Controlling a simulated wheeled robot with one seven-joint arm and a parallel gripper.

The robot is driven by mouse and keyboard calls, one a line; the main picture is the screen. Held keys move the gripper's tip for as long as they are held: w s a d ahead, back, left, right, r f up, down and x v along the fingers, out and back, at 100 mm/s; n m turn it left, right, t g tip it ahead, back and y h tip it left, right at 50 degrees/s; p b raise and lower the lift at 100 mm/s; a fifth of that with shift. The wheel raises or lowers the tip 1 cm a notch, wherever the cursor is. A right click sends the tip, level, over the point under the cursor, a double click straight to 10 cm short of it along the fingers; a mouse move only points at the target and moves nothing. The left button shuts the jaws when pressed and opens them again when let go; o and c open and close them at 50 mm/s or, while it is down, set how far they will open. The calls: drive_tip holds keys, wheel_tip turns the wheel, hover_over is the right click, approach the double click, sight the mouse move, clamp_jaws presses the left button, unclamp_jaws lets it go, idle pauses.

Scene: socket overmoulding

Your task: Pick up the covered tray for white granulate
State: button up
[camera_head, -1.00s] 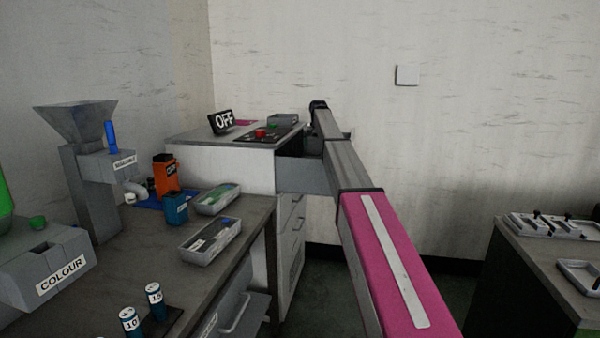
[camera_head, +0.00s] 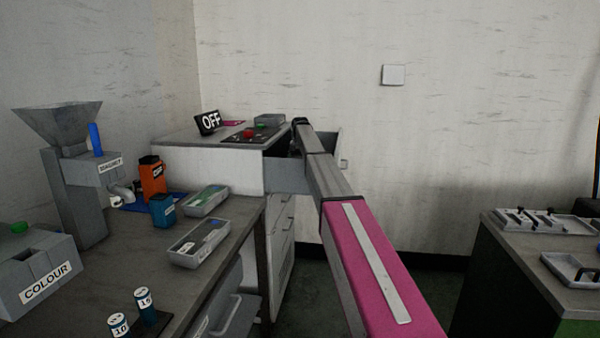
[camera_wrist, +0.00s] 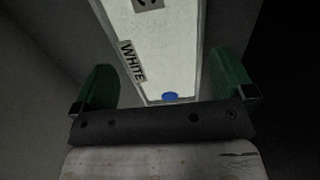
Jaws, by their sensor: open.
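The covered tray (camera_wrist: 165,50) shows in the wrist view as a pale, long lid with grey side walls. It has a label reading WHITE and a blue round spot at its near end. My open gripper (camera_wrist: 165,82) has one green finger on either side of the tray's near end. Gaps show beside the fingers, and I cannot tell how deep they reach. In the head view my arm reaches into an open drawer (camera_head: 288,176) of the white cabinet. The gripper's fingers and the tray are hidden there.
The cabinet top (camera_head: 185,142) bears an OFF sign (camera_head: 208,122) and a control panel (camera_head: 255,134). Two other small trays, one in front (camera_head: 199,243), lie on the left bench (camera_head: 120,268). A right-hand bench (camera_head: 535,260) carries fixtures. Floor shows between the benches.

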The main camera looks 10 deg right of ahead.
drive_tip(key=shift+f, duration=1.55)
drive_tip(key=c, duration=1.1)
drive_tip(key=shift+o, duration=0.2)
drive_tip(key=shift+r, duration=0.15)
